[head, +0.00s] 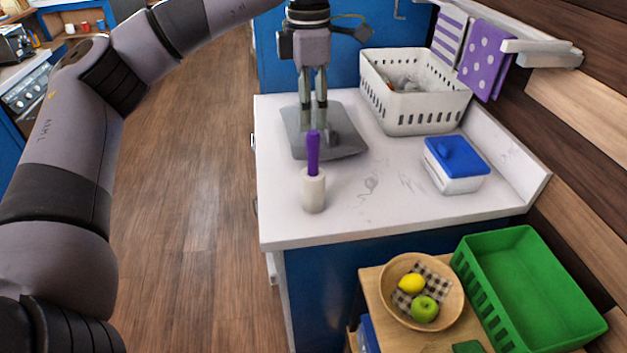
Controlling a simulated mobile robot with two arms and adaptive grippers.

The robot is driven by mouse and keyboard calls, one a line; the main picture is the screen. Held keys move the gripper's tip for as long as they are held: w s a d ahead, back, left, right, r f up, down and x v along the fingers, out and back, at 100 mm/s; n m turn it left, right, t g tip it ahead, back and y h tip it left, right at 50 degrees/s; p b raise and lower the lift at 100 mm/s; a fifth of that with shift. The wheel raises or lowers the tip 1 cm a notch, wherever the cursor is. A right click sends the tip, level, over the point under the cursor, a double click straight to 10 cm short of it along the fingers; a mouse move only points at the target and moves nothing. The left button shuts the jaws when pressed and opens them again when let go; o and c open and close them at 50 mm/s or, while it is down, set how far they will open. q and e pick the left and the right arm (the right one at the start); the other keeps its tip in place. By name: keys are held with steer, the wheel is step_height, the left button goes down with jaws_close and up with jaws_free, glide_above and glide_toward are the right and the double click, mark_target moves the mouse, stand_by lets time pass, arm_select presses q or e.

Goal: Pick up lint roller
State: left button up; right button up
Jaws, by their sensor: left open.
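The lint roller (313,188) stands upright on the white counter, near its front left part, with its white roll down and purple handle up. My left gripper (313,113) points down from above, its two fingers apart with nothing seen between them. In the head view the fingertips show just above the top of the purple handle, over the grey mat. I cannot tell how far behind or above the handle they are. My right gripper is not in view.
A grey mat (345,148) lies behind the lint roller. A white basket (418,122) and a blue-lidded box (456,184) stand to the right. Below are a fruit bowl (386,285) and a green crate (540,312). Counter space right of the roller is clear.

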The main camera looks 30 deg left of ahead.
mark_target(311, 132)
arm_select(q)
steer(key=f, duration=0.4)
steer(key=shift+w, duration=0.3)
step_height(311, 132, down, 2)
steer(key=shift+f+p, duration=0.2)
steer(key=shift+p, duration=0.25)
steer(key=shift+d+f, duration=0.1)
steer(key=shift+f, duration=0.2)
step_height(311, 132, down, 4)
steer(key=shift+d+r+p, duration=0.1)
steer(key=shift+p, duration=0.8)
steer(key=shift+f, duration=0.45)
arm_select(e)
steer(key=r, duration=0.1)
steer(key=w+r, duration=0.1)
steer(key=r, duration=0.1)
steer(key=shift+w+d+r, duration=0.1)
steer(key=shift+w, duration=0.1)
arm_select(q)
steer(key=shift+c, duration=0.5)
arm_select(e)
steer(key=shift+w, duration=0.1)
